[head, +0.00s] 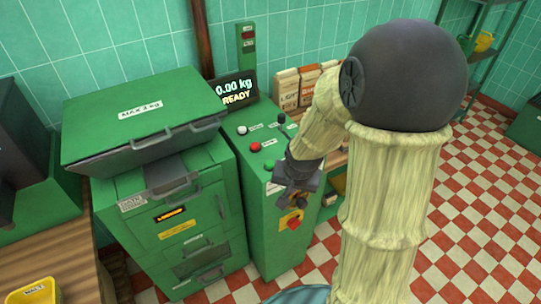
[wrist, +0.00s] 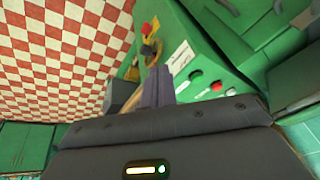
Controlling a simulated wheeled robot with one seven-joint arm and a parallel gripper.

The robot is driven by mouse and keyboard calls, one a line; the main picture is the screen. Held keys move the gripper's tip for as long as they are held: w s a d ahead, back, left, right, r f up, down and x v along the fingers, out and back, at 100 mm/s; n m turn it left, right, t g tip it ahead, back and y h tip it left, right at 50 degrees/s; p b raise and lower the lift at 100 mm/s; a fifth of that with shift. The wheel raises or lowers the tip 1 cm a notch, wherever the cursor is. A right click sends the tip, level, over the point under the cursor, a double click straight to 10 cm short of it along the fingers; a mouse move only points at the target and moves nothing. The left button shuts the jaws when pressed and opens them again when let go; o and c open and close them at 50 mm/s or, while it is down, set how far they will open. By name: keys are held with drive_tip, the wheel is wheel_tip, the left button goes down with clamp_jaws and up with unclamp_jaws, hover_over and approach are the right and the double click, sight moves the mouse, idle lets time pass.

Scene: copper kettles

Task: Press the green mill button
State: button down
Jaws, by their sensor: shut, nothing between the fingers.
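The green console (head: 252,190) stands in the middle of the head view, with a row of buttons on its sloped top. A green button (head: 270,164) sits at the near end of the row, close to my gripper. It also shows in the wrist view (wrist: 196,73) as a dark green disc, beside the red button (wrist: 216,86). My gripper (head: 294,200) is shut and empty, hanging at the console's right front edge. In the wrist view its fingers (wrist: 159,84) appear left of the green button; I cannot tell their exact distance from it.
A red button (head: 255,147) and a white button (head: 242,130) sit farther back. A red knob on yellow (head: 293,222) is on the console's front. A display (head: 236,91) reads 0.00 kg READY. A green lidded machine (head: 150,115) stands left; checkered floor (head: 480,200) is open right.

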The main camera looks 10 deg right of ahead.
drive_tip(key=w+r+m+t+y+p, duration=0.2)
drive_tip(key=w+m+p, duration=0.55)
drive_tip(key=w, duration=0.35)
drive_tip(key=m+t+y+p, duration=0.25)
drive_tip(key=m+p, duration=0.25)
drive_tip(key=m, duration=0.4)
hover_over(273, 165)
drive_tip(key=shift+f+n, duration=0.1)
drive_tip(key=shift+n, duration=0.15)
drive_tip(key=shift+f, duration=0.1)
wheel_tip(273, 165, down, 6)
drive_tip(key=b, duration=0.6)
drive_tip(key=shift+f, duration=0.1)
drive_tip(key=shift+f+b, duration=0.75)
drive_tip(key=shift+f, duration=0.45)
drive_tip(key=shift+f, duration=0.1)
drive_tip(key=shift+f, duration=0.3)
